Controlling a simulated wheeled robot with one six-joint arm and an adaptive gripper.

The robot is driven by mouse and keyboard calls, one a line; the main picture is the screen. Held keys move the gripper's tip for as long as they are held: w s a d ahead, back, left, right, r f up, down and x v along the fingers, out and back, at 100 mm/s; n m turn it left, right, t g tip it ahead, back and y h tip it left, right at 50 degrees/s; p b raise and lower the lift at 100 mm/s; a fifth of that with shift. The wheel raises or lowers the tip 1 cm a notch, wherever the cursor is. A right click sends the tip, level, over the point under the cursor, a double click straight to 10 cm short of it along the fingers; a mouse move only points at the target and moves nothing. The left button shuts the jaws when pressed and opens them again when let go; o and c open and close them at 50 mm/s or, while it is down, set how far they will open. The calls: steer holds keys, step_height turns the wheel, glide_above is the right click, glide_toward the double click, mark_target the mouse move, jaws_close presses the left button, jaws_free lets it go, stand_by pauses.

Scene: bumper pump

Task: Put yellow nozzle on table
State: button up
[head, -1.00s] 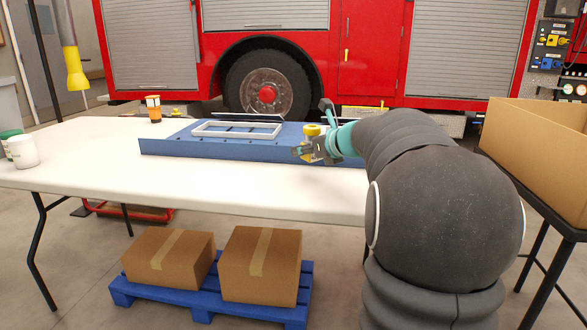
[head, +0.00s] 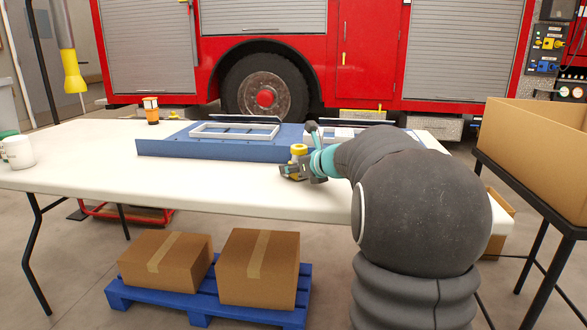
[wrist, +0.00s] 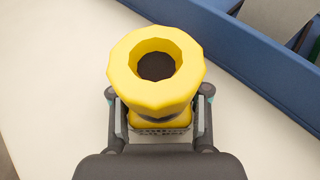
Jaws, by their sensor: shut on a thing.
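The yellow nozzle (wrist: 186,72) is between the fingers of my gripper (wrist: 160,115), with its wide round opening facing the wrist camera. In the head view the nozzle (head: 298,149) shows as a small yellow ring above my gripper (head: 297,171). My gripper is shut on the nozzle, over the white table (head: 90,195) near its front edge, in front of the blue panel. The nozzle's lower end is hidden, so I cannot tell whether it touches the table.
A blue panel (head: 190,150) with a white frame (head: 235,130) lies behind my gripper. White jars (head: 18,152) stand at the table's left end, and an orange-and-white container (head: 151,110) at the back. The table's front left is clear. A cardboard box (head: 535,150) stands at right.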

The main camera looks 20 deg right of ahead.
steer(key=o, duration=1.4)
steer(key=shift+f, duration=0.1)
steer(key=shift+c, duration=0.2)
steer(key=shift+r, duration=0.25)
steer(key=v, duration=1.1)
steer(key=shift+s+d+r+p, duration=0.1)
steer(key=shift+s+r+p, duration=0.05)
steer(key=shift+s+p, duration=0.2)
